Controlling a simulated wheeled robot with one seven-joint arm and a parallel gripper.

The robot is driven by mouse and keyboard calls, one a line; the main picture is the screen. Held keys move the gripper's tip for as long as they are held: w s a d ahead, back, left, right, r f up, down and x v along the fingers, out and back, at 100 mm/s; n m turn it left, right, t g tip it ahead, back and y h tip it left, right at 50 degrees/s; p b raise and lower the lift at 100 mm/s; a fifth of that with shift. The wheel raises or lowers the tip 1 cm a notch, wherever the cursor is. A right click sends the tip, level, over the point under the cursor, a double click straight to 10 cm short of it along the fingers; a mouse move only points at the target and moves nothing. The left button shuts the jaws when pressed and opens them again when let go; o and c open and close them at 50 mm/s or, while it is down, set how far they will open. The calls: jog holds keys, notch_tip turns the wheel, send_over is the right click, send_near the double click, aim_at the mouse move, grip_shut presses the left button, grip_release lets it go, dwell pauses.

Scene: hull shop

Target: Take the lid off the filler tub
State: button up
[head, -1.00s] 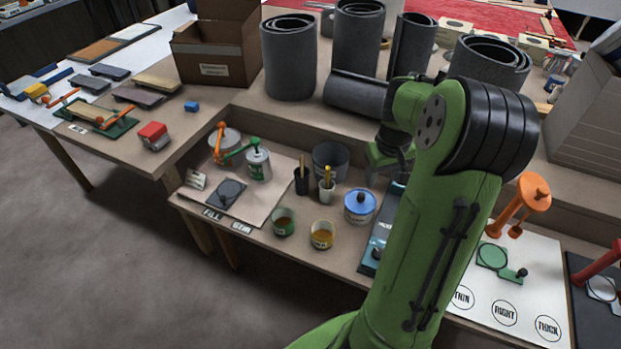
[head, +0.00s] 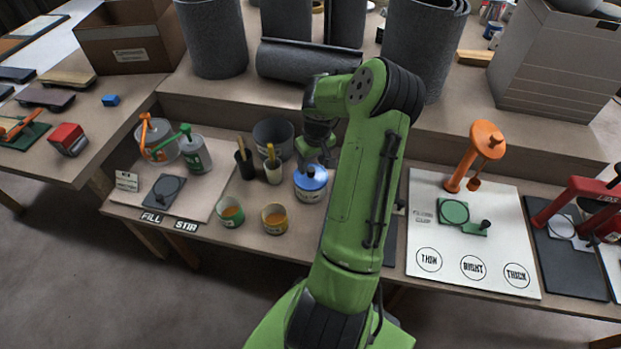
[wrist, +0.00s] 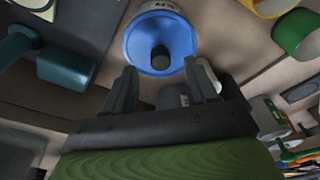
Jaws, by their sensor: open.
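A white tub with a label (head: 307,194), which I take for the filler tub, stands on the bench with its blue lid (head: 311,176) on. In the wrist view the round blue lid (wrist: 138,42) has a dark knob (wrist: 160,57) near its middle. My gripper (wrist: 158,82) is open and empty, its two dark fingers apart, just short of the lid in the picture. In the head view my gripper (head: 316,155) hangs beside and above the lid, partly behind my green arm. I cannot tell its exact gap to the knob.
Left of the tub are a yellow cup (head: 275,218), a green cup (head: 230,212), a white holder (head: 273,172), a black holder (head: 245,165) and a grey bucket (head: 273,137). A white board (head: 440,285) lies to the right. Grey rolls stand on the raised shelf behind.

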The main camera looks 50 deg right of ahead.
aim_at(311, 169)
jog(key=f, duration=0.2)
jog(key=f+b, duration=0.1)
jog(key=shift+w+f, duration=0.25)
jog(key=shift+f, duration=0.05)
jog(key=shift+r, duration=0.1)
jog(key=shift+c, duration=0.2)
grip_shut()
